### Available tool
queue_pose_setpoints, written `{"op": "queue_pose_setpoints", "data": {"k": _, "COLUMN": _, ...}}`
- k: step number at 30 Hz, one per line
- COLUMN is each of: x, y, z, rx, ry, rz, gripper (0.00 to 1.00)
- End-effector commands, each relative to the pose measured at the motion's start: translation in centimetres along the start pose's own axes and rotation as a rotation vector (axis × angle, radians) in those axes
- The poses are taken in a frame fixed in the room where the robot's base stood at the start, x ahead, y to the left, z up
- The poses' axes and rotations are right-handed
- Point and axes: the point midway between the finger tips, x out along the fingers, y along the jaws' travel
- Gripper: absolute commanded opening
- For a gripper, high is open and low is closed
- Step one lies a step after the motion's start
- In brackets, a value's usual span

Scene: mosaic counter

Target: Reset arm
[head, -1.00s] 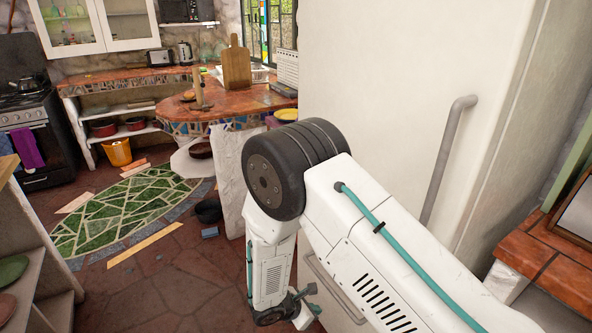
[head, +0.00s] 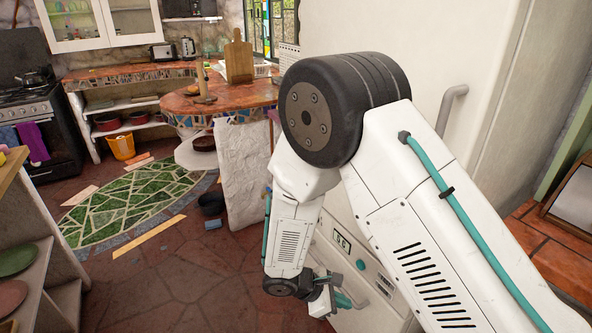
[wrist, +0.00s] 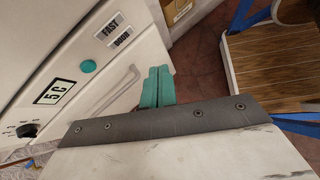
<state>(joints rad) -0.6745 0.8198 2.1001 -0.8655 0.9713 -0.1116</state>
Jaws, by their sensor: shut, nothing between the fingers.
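My gripper (wrist: 157,87) shows in the wrist view as two teal fingers pressed together, shut with nothing between them. In the head view my arm reaches in from the lower right, bends at a black joint and hangs down in front of the white fridge (head: 440,40). The gripper end there is small and partly hidden by my own wrist. In the wrist view the fridge front, with its 5C display (wrist: 53,93), lies left of the fingers.
A fridge handle (wrist: 112,92) is close to the fingers. A wooden slatted surface (wrist: 270,65) is at the right of the wrist view. In the head view, a mosaic counter (head: 255,95) stands behind, shelves (head: 40,260) stand at left, and open floor (head: 190,270) lies between.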

Motion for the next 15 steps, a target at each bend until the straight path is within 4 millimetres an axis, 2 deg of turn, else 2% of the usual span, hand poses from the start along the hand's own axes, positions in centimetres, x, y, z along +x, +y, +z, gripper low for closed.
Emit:
{"op": "queue_pose_setpoints", "data": {"k": 8, "x": -4.5, "y": -1.7, "z": 10.4, "rx": 0.337, "ry": 0.051, "rz": -0.199, "gripper": 0.00}}
{"op": "queue_pose_setpoints", "data": {"k": 15, "x": -8.0, "y": -5.0, "z": 19.1, "rx": 0.640, "ry": 0.137, "rz": -0.392, "gripper": 0.00}}
